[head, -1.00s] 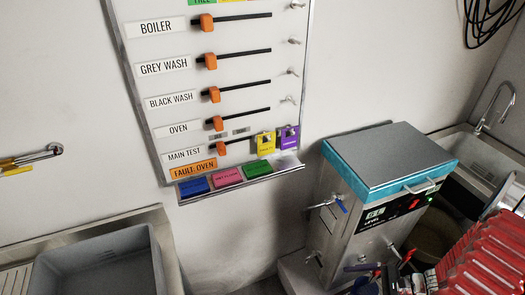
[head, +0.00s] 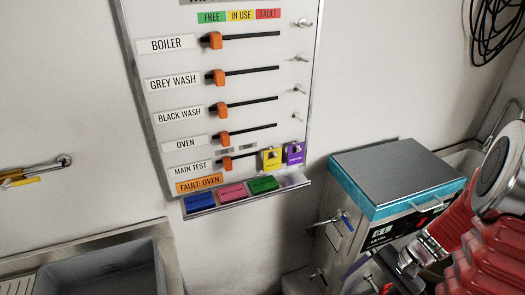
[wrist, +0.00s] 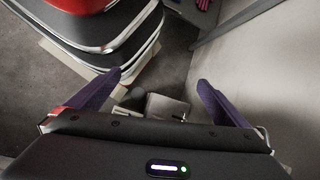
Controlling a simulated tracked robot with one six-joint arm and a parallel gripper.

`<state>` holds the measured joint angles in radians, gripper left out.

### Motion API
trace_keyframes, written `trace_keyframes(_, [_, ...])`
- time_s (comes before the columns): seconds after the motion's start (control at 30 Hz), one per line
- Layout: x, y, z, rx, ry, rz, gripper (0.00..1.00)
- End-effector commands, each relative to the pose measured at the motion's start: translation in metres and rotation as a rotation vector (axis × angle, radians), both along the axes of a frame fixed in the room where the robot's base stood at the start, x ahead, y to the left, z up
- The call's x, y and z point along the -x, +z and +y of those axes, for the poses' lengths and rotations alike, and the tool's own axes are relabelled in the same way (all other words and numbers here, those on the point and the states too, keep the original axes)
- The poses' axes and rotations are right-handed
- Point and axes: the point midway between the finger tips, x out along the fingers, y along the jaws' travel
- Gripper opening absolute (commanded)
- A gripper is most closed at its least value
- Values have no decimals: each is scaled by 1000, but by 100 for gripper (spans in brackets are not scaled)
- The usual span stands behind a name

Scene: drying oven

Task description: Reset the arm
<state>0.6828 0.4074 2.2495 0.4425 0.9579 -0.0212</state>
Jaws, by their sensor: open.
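My gripper (wrist: 158,84) shows in the wrist view with its two purple fingers spread wide apart. Nothing is between the fingertips; the floor and a small grey box-like thing lie beyond them. In the head view my arm, with red ribbed sleeves and a grey round joint, fills the lower right. It overlaps the front of the steel unit with a blue-edged lid (head: 398,178). The gripper end there is low, in front of that unit, and partly cut off by the frame's lower edge.
A wall board (head: 180,75) has several orange sliders and a ledge of coloured tags. A grey basin (head: 90,270) stands lower left. A wall pipe with a yellow handle (head: 30,178) is at far left. In the wrist view, a red and black rounded body (wrist: 95,30) is upper left.

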Motion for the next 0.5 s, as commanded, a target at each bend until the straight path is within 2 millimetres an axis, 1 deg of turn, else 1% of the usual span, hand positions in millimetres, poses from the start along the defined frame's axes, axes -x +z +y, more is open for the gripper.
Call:
trace_keyframes(0.03, [0,8,2,25,32,-14,99])
trace_keyframes(0.5, [5,71,17,235,294,-128,99])
